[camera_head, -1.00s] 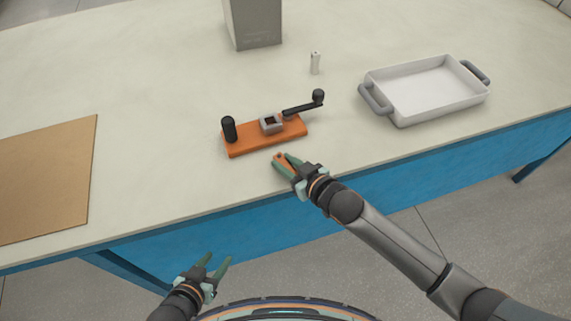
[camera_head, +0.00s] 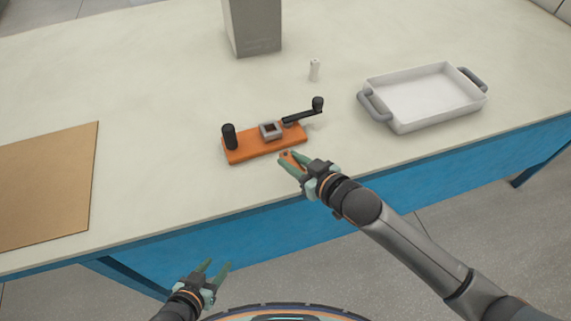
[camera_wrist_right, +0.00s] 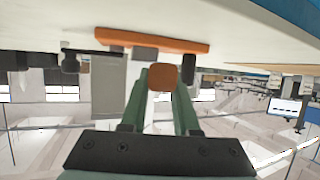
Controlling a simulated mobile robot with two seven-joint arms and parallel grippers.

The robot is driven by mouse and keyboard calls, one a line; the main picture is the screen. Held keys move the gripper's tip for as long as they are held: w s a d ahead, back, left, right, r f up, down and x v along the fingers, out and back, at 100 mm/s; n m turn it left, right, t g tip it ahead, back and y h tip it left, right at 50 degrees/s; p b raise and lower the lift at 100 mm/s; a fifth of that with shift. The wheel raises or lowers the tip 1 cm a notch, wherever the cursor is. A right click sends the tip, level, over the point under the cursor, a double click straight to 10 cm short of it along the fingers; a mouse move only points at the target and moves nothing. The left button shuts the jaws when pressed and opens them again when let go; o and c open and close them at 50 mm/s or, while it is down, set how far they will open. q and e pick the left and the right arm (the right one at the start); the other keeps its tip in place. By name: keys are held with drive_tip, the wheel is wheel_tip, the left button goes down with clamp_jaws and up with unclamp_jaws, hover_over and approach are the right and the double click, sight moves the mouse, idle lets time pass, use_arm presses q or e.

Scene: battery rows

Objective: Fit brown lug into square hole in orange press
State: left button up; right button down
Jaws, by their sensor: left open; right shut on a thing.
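The orange press (camera_head: 245,152) lies on the table, with a grey square collar (camera_head: 271,130) around a dark square hole, a black post (camera_head: 229,137) at its left and a black crank handle (camera_head: 304,112) at its right. My right gripper (camera_head: 289,162) is shut on the brown lug (camera_head: 287,155), just in front of the press and apart from the hole. In the right wrist view the lug's square end (camera_wrist_right: 161,77) shows between the fingers, with the press (camera_wrist_right: 152,44) beyond, upside down. My left gripper (camera_head: 217,269) is open and empty in front of the table.
A white tray with grey handles (camera_head: 397,127) stands to the right. A small white cylinder (camera_head: 314,70) and a grey box (camera_head: 254,28) stand behind the press. A brown board (camera_head: 48,190) lies at the left. The table between board and press is clear.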

drive_tip(key=d+r, duration=0.1)
drive_tip(key=s+d+r, duration=0.1)
drive_tip(key=r, duration=0.1)
drive_tip(key=s+d+r, duration=0.1)
drive_tip(key=shift+r+p, duration=0.2)
drive_tip(key=shift+p, duration=0.1)
drive_tip(key=s+d+r, duration=0.3)
drive_tip(key=s+d, duration=0.2)
drive_tip(key=d, duration=0.2)
drive_tip(key=w+d+r+m+t+h, duration=0.1)
drive_tip(key=w+d+r+m+h, duration=0.25)
drive_tip(key=r, duration=0.65)
drive_tip(key=w+d+r+m+t+h, duration=0.2)
drive_tip(key=d+r+m+h, duration=0.25)
drive_tip(key=r, duration=0.45)
drive_tip(key=s+a+f+n+g+y, duration=0.1)
drive_tip(key=a+f+n+y, duration=0.3)
drive_tip(key=f, duration=0.5)
drive_tip(key=s+a+f+n+g+y, duration=0.2)
drive_tip(key=s+a+f+n+y, duration=0.2)
drive_tip(key=f, duration=0.5)
drive_tip(key=shift+s+f, duration=0.25)
drive_tip(key=shift+f, duration=0.1)
drive_tip(key=shift+w+a, duration=0.1)
drive_tip(key=shift+a, duration=0.05)
